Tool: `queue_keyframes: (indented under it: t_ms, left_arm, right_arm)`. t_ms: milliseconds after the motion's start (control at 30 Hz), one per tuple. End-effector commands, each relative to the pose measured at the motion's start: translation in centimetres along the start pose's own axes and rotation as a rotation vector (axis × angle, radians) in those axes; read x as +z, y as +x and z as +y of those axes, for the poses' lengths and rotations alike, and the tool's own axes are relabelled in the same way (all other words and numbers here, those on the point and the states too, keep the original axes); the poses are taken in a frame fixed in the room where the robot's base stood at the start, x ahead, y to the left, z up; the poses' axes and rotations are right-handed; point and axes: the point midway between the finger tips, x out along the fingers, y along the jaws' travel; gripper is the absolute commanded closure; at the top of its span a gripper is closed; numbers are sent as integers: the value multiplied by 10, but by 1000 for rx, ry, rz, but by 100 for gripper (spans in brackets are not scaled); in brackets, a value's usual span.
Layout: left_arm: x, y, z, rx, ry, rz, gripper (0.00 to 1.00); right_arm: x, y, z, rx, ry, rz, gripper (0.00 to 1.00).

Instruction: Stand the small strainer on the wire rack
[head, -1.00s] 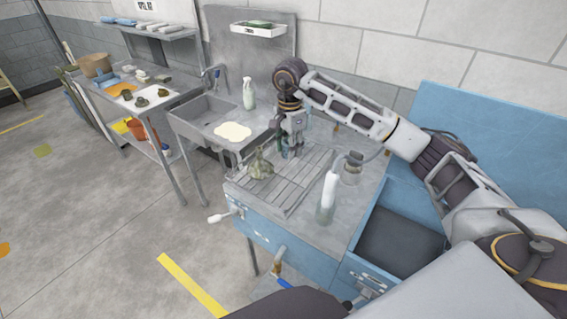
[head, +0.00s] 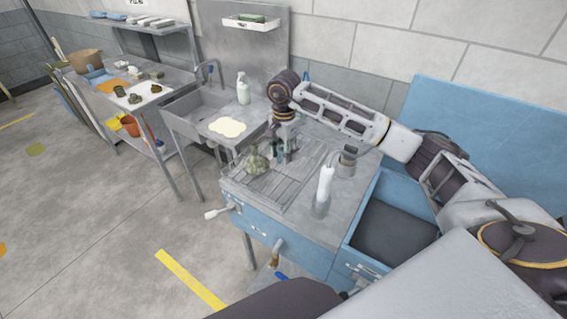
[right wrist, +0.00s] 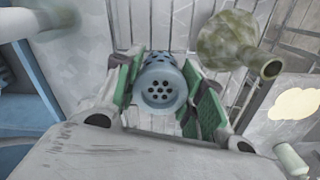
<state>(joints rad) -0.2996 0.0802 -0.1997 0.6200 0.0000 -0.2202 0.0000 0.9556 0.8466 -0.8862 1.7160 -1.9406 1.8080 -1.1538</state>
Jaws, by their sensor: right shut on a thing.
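The small strainer (right wrist: 161,84) is a grey-blue cylinder with round holes in its end and side, seen in the right wrist view. My right gripper (right wrist: 163,90) is shut on it, with a green pad on each side. In the head view my right gripper (head: 284,152) is low over the wire rack (head: 284,191), just behind a greenish object; the strainer is mostly hidden there. The rack's bars also show behind the strainer in the right wrist view (right wrist: 185,20). I cannot tell whether the strainer touches the rack. My left gripper is not in view.
A murky greenish object with a spout (head: 257,161) stands on the rack's left side, close to my gripper. A clear spray bottle (head: 322,195) and a jar (head: 347,160) stand right of the rack. An open blue drawer (head: 395,225) lies at the right. The rack's front is clear.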

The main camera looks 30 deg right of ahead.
Motion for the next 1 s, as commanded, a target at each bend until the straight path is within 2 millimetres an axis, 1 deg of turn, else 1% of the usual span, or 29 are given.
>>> queue_keyframes:
  t_ms: [100,200,633,900,1000]
  left_arm:
    - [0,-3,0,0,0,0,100]
    - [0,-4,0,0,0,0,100]
    - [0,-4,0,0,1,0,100]
    - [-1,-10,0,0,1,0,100]
    - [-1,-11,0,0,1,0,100]
  right_arm:
    - [0,12,0,1,0,0,88]
    - [0,17,0,0,0,0,88]
    - [0,21,0,0,0,0,88]
    - [1,47,0,1,-1,-1,88]
    - [0,53,0,0,-1,0,88]
